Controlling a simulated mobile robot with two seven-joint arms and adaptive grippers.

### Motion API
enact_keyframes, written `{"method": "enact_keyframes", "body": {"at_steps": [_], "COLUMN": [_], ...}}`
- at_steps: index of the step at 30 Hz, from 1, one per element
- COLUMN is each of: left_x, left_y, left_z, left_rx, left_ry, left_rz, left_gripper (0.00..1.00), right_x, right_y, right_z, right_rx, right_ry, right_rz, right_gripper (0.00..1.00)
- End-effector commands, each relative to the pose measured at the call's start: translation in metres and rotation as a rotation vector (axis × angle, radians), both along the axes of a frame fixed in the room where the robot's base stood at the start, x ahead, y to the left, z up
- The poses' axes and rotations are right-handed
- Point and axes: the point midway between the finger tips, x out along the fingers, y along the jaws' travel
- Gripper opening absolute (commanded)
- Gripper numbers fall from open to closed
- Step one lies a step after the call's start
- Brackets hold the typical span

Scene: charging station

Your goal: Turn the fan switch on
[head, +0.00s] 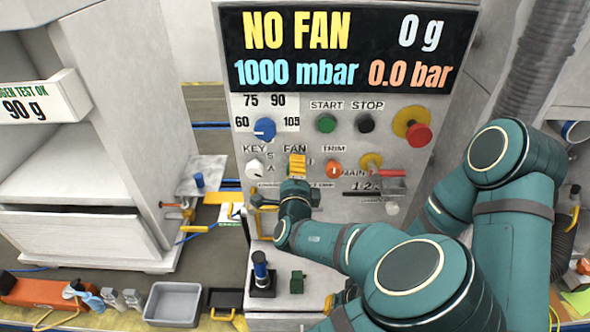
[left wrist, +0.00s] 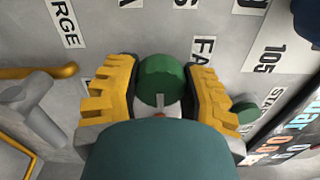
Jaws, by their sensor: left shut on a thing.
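The fan switch (left wrist: 160,78) is a round green knob on the grey panel, beside the FAN label. It shows between the yellow fingers in the left wrist view. In the head view my left gripper (head: 297,166) covers it, just below the FAN label. My left gripper is shut on the knob, one finger on each side. The display (head: 345,48) above reads NO FAN, 0 g, 1000 mbar and 0.0 bar. My right gripper is not in view.
A blue selector knob (head: 265,129), a green START button (head: 326,122), a black STOP button (head: 365,123) and a red emergency button (head: 418,134) sit above the switch. A white key knob (head: 255,168) is left, an orange trim knob (head: 333,169) right.

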Motion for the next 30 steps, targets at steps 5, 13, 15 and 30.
{"method": "enact_keyframes", "body": {"at_steps": [5, 13, 15, 30], "left_x": [0.0004, 0.0004, 0.0005, 0.0003], "left_y": [0.0005, 0.0007, 0.0007, 0.0003], "left_z": [0.0006, 0.0008, 0.0008, 0.0005], "left_rx": [0.046, 0.064, 0.064, 0.063], "left_ry": [-0.001, -0.001, -0.001, -0.001], "left_rz": [0.001, 0.001, 0.001, 0.001], "left_gripper": [0.07, 0.07, 0.07, 0.77], "right_x": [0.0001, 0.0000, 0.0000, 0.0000], "right_y": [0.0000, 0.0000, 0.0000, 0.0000], "right_z": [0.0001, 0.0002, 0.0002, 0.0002], "right_rx": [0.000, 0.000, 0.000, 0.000], "right_ry": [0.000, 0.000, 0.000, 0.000], "right_rz": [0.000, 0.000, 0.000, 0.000], "right_gripper": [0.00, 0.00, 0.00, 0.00]}}
